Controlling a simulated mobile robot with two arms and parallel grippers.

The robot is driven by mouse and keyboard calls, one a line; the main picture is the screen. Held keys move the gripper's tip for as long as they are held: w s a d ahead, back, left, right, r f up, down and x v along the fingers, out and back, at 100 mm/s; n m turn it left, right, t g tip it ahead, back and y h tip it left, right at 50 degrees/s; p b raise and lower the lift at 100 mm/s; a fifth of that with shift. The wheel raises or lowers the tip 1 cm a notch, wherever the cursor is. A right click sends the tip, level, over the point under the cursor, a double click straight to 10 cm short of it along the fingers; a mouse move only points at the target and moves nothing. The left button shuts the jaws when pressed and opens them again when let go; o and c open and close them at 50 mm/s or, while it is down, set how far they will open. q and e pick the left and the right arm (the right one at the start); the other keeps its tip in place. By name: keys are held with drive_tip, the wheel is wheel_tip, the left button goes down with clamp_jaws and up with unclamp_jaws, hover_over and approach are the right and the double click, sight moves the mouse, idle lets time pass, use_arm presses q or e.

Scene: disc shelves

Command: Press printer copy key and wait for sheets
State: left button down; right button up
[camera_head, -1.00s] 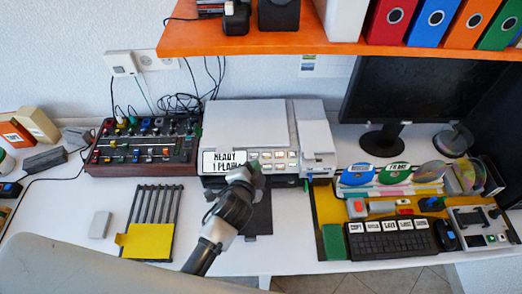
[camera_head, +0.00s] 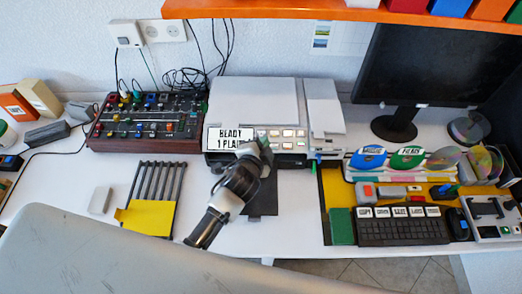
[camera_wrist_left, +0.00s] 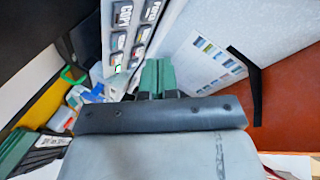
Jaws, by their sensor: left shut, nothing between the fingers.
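The printer (camera_head: 252,97) is a light grey and dark machine at the back middle of the desk. Its display (camera_head: 229,138) reads "READY" and "1 PLAI", with the right end covered by my gripper. A bank of pale keys (camera_head: 287,133) sits right of the display, some lit. My left gripper (camera_head: 264,146) is shut and empty, its tips just in front of the lower left of the keys. In the left wrist view the green fingertips (camera_wrist_left: 157,76) point toward the panel, beside a key labelled "COPY" (camera_wrist_left: 123,14). Contact cannot be told. My right gripper is not in view.
A mixer box with knobs (camera_head: 147,121) stands left of the printer. A yellow-ended rack (camera_head: 146,217) lies in front of it. Right are a keyboard (camera_head: 402,226), discs and a monitor (camera_head: 415,81). An orange shelf (camera_head: 290,11) hangs above.

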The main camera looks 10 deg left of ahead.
use_arm(q)
drive_tip(key=shift+w+a+f+b, duration=0.1)
drive_tip(key=shift+w+f+b, duration=0.35)
drive_tip(key=shift+f, duration=0.35)
drive_tip(key=shift+w+a+f+b, duration=0.1)
drive_tip(key=shift+w+f+b, duration=0.35)
drive_tip(key=shift+f, duration=0.3)
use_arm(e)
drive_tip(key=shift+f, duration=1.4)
use_arm(q)
drive_tip(key=shift+w+f, duration=0.2)
drive_tip(key=shift+f, duration=0.15)
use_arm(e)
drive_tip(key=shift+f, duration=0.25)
use_arm(q)
drive_tip(key=shift+w+f+b, duration=0.15)
drive_tip(key=shift+f+b, duration=0.2)
drive_tip(key=shift+b, duration=0.15)
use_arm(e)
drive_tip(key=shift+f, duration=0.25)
use_arm(q)
drive_tip(key=shift+s+r+p, duration=0.4)
drive_tip(key=shift+r+p, duration=0.35)
drive_tip(key=shift+p, duration=0.1)
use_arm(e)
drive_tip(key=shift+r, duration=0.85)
